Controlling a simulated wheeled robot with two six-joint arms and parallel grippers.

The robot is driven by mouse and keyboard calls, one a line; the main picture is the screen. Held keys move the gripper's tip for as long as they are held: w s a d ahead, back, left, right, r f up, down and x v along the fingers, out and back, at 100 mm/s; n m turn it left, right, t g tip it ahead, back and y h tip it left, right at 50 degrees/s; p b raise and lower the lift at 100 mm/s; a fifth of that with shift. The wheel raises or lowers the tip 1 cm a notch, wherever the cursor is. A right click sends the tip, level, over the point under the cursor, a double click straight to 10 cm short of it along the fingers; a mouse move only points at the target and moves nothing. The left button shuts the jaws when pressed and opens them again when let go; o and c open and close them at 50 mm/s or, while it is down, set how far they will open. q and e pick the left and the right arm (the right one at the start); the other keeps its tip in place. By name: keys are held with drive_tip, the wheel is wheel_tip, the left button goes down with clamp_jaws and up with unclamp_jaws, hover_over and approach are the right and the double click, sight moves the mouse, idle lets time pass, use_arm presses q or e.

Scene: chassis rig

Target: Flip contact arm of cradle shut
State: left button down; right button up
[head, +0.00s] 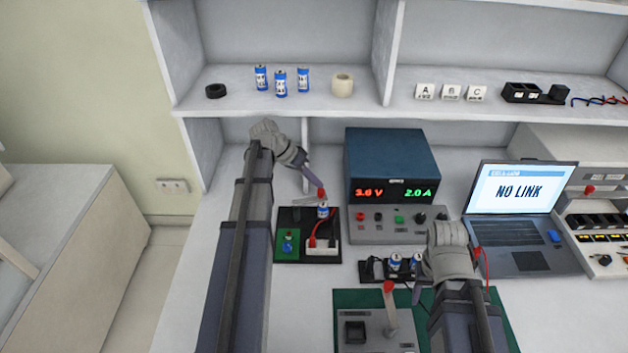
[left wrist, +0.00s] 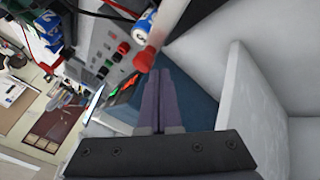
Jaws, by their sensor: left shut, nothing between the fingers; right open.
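The cradle (head: 294,214) is a black base with a blue-and-white cell (head: 323,211) standing in it. Its contact arm, a pale bar with a red tip (head: 321,193), shows above the cell. In the left wrist view the red tip (left wrist: 145,58) is just beyond my fingertips, with the cell (left wrist: 145,22) beside it. My left gripper (head: 314,184) is shut and empty, close to the red tip; I cannot tell if they touch. My right gripper (head: 417,292) is open, over the front right of the bench, partly hidden by its own wrist.
A power supply (head: 390,165) reading 3.6 V and 2.0 A stands right of the cradle. A black holder with cells (head: 374,270) and a grey box with a red-knobbed lever (head: 388,288) are in front. A laptop (head: 515,200) shows NO LINK. A shelf (head: 230,108) overhangs behind.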

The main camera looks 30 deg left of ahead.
use_arm(q)
drive_tip(key=shift+s, duration=0.1)
drive_tip(key=shift+s+a, duration=0.5)
drive_tip(key=shift+s, duration=0.05)
drive_tip(key=shift+r, duration=0.1)
use_arm(e)
drive_tip(key=shift+r, duration=0.15)
use_arm(q)
drive_tip(key=p+v, duration=0.6)
drive_tip(key=v, duration=0.1)
drive_tip(key=shift+a+r, duration=0.2)
drive_tip(key=shift+r, duration=0.05)
use_arm(e)
wheel_tip(320, 180, up, 6)
use_arm(q)
drive_tip(key=shift+s+f, duration=0.1)
drive_tip(key=shift+s, duration=0.1)
